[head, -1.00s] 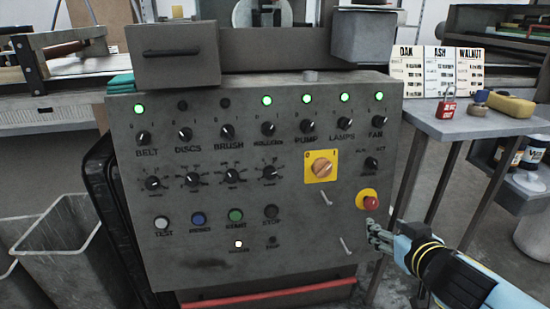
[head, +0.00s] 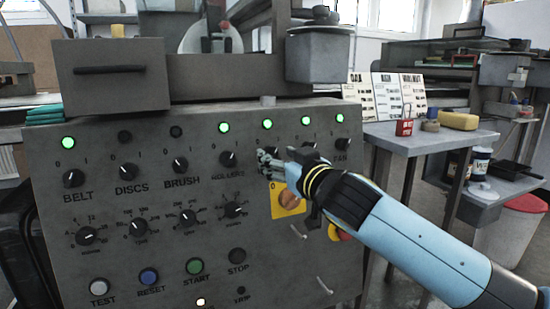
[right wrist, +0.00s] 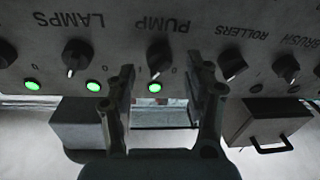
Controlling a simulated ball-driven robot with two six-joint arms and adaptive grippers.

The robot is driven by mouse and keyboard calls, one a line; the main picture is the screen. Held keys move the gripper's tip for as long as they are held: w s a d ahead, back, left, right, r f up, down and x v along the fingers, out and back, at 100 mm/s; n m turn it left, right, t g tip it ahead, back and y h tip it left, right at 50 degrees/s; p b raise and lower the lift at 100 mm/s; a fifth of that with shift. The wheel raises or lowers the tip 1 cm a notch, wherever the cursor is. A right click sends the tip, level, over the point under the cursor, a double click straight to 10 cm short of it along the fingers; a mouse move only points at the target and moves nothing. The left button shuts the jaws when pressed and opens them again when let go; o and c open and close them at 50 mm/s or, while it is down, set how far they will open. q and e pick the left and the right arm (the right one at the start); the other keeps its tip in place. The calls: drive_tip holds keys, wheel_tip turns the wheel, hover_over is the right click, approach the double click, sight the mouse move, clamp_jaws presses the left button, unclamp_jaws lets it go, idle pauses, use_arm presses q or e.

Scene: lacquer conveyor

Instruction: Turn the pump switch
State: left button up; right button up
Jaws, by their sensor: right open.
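The pump switch is a black rotary knob (right wrist: 158,57) on the grey control panel (head: 150,250). The right wrist view shows it upside down, under the word PUMP, with its white mark toward the lit green lamp (right wrist: 155,88). That lamp also shows in the head view (head: 267,124), where my right gripper (head: 268,163) hides the knob. In the right wrist view, my right gripper (right wrist: 160,78) is open, with one fingertip to each side of the knob. I cannot tell whether either finger touches it. My left gripper is not in view.
The rollers knob (right wrist: 232,64) and lamps knob (right wrist: 76,55) flank the pump knob closely. A yellow-plated switch (head: 290,202) and partly hidden red button (head: 337,235) lie below my right gripper. A drawer box (head: 110,78) and grey bin (head: 322,58) stand above the panel.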

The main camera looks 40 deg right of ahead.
drive_tip(key=shift+w+d, duration=0.15)
drive_tip(key=shift+w, duration=0.8)
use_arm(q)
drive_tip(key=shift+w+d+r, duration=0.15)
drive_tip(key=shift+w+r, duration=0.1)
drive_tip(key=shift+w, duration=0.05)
use_arm(e)
drive_tip(key=shift+c, duration=0.4)
clamp_jaws()
